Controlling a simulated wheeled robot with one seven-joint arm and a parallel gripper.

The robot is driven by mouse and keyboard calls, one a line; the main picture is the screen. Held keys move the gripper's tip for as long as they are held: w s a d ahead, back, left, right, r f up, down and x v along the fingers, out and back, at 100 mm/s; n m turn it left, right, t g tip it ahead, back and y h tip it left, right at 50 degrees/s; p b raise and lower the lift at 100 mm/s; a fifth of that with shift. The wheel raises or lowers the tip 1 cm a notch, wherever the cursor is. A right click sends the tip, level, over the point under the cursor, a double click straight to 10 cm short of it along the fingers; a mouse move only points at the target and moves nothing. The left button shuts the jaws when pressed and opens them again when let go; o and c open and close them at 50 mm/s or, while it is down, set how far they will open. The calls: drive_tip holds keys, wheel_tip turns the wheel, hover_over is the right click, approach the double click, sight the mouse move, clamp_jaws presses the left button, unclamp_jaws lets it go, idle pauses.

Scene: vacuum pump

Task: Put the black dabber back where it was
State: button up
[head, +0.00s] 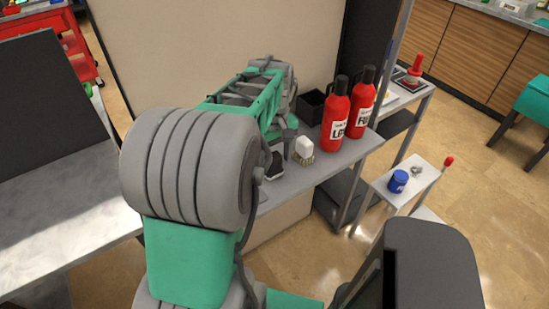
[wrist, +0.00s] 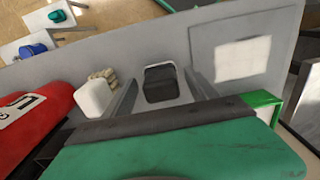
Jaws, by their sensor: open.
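The black dabber (wrist: 160,84) is a dark, rounded block in the wrist view, with a pale patch below it. It also shows in the head view (head: 275,165), partly covered by my arm, at the grey bench top (head: 325,162). My gripper (wrist: 161,76) is open, with one finger on each side of the dabber and visible space beside it. I cannot tell whether the dabber rests fully on the bench. In the head view my arm hides most of the gripper.
A white brush (head: 304,147) with tan bristles stands right beside the dabber. Two red bottles (head: 335,115) and a black bin (head: 312,106) stand behind it. A lower grey stand (head: 390,200) at the right holds a blue jar (head: 398,181). A beige panel borders the bench.

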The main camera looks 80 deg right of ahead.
wheel_tip(320, 180, up, 12)
drive_tip(key=w+a+f+n+h, duration=0.1)
drive_tip(key=w+a+n, duration=0.1)
drive_tip(key=w+a, duration=0.65)
drive_tip(key=w+a+f+n, duration=0.2)
drive_tip(key=w+a, duration=0.3)
drive_tip(key=w, duration=0.7)
drive_tip(key=w+a+f+n+t, duration=0.1)
drive_tip(key=w+a+f+n, duration=0.1)
drive_tip(key=a, duration=1.1)
drive_tip(key=w+a+f+n+t+y, duration=0.1)
drive_tip(key=a+f, duration=0.4)
drive_tip(key=a, duration=0.9)
drive_tip(key=shift+w+a+n+t, duration=0.2)
drive_tip(key=shift+w+n+t, duration=0.5)
drive_tip(key=shift+w, duration=0.55)
drive_tip(key=shift+c, duration=0.4)
